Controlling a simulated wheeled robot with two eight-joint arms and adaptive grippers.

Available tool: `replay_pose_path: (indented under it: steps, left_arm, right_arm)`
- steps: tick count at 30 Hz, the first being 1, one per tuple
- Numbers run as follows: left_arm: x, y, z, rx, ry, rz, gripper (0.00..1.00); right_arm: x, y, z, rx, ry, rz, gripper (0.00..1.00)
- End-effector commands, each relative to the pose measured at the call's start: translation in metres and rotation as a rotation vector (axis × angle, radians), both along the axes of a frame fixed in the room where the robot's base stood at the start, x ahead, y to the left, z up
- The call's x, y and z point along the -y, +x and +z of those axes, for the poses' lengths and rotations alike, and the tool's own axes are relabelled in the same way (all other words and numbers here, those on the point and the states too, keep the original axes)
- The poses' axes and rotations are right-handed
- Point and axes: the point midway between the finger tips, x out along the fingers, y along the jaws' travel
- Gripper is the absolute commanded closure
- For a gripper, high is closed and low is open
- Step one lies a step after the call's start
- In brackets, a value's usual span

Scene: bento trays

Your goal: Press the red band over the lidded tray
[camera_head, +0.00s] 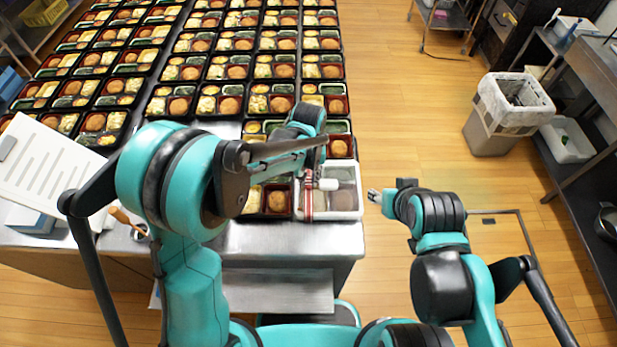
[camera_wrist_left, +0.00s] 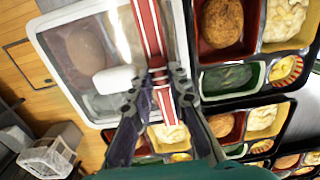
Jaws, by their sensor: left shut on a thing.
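The lidded tray (camera_head: 345,216), with a white rim and clear lid, sits at the front right corner of the steel table. It also shows in the left wrist view (camera_wrist_left: 70,14). The red band (camera_head: 308,200), striped red and white, runs along one side of the tray; in the left wrist view the band (camera_wrist_left: 150,30) passes between my fingertips. My left gripper (camera_wrist_left: 168,78) is shut on the band, just above the tray. Whether the band touches the lid all along is unclear. My right gripper (camera_head: 375,195) is empty, right of the table edge; its finger opening is too small to judge.
Rows of open bento trays (camera_head: 232,72) fill the table behind and left of the lidded tray. A small white block (camera_wrist_left: 115,80) lies over the lid beside my left fingers. A clipboard (camera_head: 45,165) lies at the left. A bin (camera_head: 505,110) stands right; the floor between is clear.

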Motion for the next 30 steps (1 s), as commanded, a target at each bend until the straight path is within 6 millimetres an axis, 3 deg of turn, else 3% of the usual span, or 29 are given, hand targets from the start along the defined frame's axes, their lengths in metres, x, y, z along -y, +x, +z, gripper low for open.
replay_pose_path:
  steps: [10,11,13,20,23,30]
  left_arm:
    - [0.0000,0.0000,-0.0008,0.000,0.000,0.000,1.00]
    - [0.0000,0.0000,-0.0008,0.000,0.000,0.000,0.79]
    - [0.0000,0.0000,-0.0008,0.000,0.000,0.000,0.60]
    - [0.0000,0.0000,-0.0008,0.000,0.000,0.000,0.60]
    - [0.0001,0.0000,-0.0009,0.000,0.000,0.000,0.37]
    - [0.0001,0.0000,-0.0009,0.000,0.000,0.000,0.36]
  right_arm:
    - [0.0000,0.0000,-0.0015,0.000,0.000,0.000,0.54]
    - [0.0000,0.0000,-0.0015,0.000,0.000,0.000,0.54]
    - [0.0000,0.0000,-0.0015,0.000,0.000,0.000,0.54]
    - [0.0000,0.0000,-0.0015,0.000,0.000,0.000,0.54]
    - [0.0000,0.0000,-0.0016,0.000,0.000,0.000,0.54]
    - [0.0000,0.0000,-0.0016,0.000,0.000,0.000,0.54]
